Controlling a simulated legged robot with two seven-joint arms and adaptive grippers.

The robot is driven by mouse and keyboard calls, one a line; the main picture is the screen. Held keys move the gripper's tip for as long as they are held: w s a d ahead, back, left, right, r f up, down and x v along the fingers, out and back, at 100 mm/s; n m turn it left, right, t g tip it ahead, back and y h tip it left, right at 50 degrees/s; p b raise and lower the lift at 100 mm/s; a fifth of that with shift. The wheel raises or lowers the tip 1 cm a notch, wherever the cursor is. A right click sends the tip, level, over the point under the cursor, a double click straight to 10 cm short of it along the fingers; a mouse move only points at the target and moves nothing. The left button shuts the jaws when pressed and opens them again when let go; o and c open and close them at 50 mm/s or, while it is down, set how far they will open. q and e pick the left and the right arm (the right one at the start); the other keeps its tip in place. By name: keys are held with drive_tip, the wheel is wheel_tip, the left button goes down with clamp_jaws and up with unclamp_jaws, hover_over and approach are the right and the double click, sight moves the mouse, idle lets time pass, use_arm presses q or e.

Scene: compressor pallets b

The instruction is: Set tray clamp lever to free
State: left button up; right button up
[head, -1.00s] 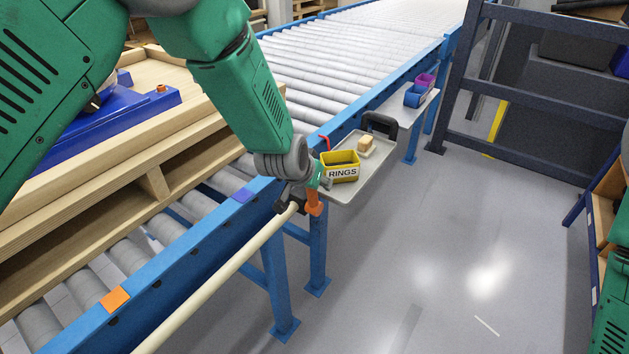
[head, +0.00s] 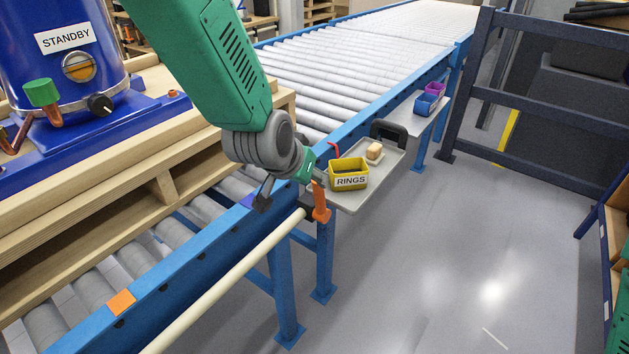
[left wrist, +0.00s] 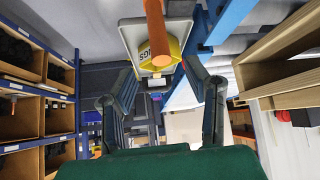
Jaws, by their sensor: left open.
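An orange lever (head: 320,202) hangs roughly upright at the near corner of the grey tray (head: 359,193), beside the blue conveyor rail. My left gripper (head: 285,197) is open and empty, just left of the lever in the head view. In the left wrist view the orange lever (left wrist: 155,32) is at top centre, beyond the gap between the open fingers (left wrist: 158,72). I see no contact with it. The tray holds a yellow bin (head: 349,172) labelled RINGS. The lever's pivot is partly hidden by a dark part. My right gripper is out of view.
A cream rail (head: 235,282) runs along the conveyor's near side up to the lever. A blue STANDBY compressor (head: 65,65) sits on a pallet at left. Floor at right is clear.

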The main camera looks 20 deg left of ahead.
sight(315, 198)
use_arm(q)
drive_tip(key=shift+s+r, duration=0.1)
drive_tip(key=c, duration=1)
drive_tip(key=shift+s+f+n, duration=0.3)
drive_tip(key=shift+s+n, duration=0.05)
drive_tip(key=shift+n, duration=0.55)
drive_tip(key=s+a+f+n+t+h, duration=0.1)
drive_tip(key=s+a+n+h, duration=0.2)
drive_tip(key=n, duration=1.2)
drive_tip(key=s+a+f+n+t+h, duration=0.1)
drive_tip(key=s+a+n, duration=0.35)
drive_tip(key=n, duration=0.95)
drive_tip(key=shift+w+d+r+p+x, duration=0.1)
drive_tip(key=shift+w+d+r+x, duration=0.25)
drive_tip(key=shift+x, duration=1.8)
drive_tip(key=shift+d+r+p+x, duration=0.15)
drive_tip(key=shift+r+x, duration=0.3)
drive_tip(key=shift+x, duration=1.7)
drive_tip(key=shift+w+d+r+p+x, duration=0.1)
drive_tip(key=shift+w+d+r+x, duration=0.25)
drive_tip(key=shift+x, duration=1.8)
